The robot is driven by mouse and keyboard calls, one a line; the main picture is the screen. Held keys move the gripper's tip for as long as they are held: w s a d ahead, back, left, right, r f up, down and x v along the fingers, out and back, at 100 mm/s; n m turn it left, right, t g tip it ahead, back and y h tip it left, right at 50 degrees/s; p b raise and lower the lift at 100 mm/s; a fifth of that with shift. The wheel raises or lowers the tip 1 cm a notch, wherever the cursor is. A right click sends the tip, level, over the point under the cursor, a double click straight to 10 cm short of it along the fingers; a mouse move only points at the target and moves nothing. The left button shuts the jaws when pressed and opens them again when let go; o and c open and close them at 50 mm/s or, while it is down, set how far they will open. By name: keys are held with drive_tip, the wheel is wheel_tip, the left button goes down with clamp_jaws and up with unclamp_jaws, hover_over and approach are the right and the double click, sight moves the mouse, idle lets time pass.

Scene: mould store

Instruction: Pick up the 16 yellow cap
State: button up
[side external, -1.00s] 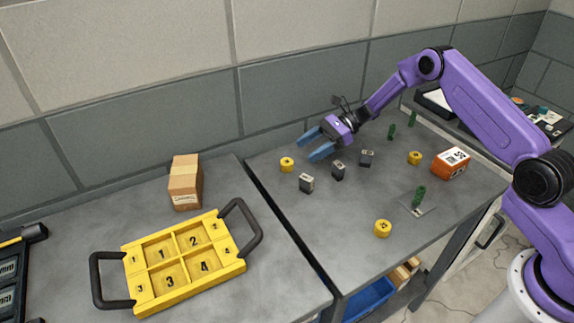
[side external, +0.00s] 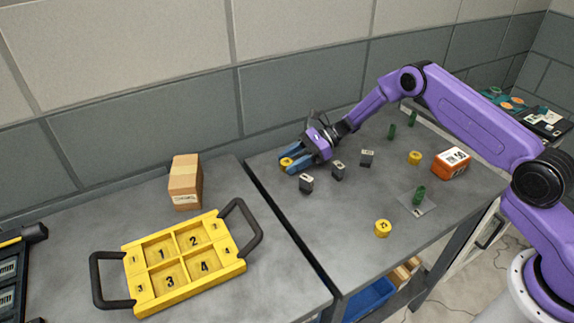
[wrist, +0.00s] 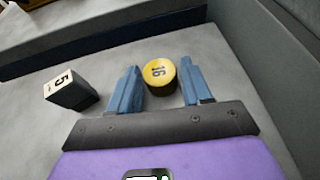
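The yellow cap marked 16 (wrist: 160,73) lies on the grey table between the two blue fingers of my gripper (wrist: 157,88) in the wrist view. A gap shows between the cap and each finger, so my gripper is open around it. In the side external view the cap (side external: 287,162) shows at the fingertips of my gripper (side external: 289,165), low at the table's left back. The near finger partly hides the cap there.
A dark block marked 5 (wrist: 72,90) stands left of the fingers in the wrist view. More dark blocks (side external: 338,171), two other yellow caps (side external: 383,228), green pieces (side external: 419,195) and an orange box (side external: 451,163) stand on the table. A yellow tray (side external: 190,292) is at left.

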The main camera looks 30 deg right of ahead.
drive_tip(key=c, duration=0.6)
drive_tip(key=shift+r, duration=0.15)
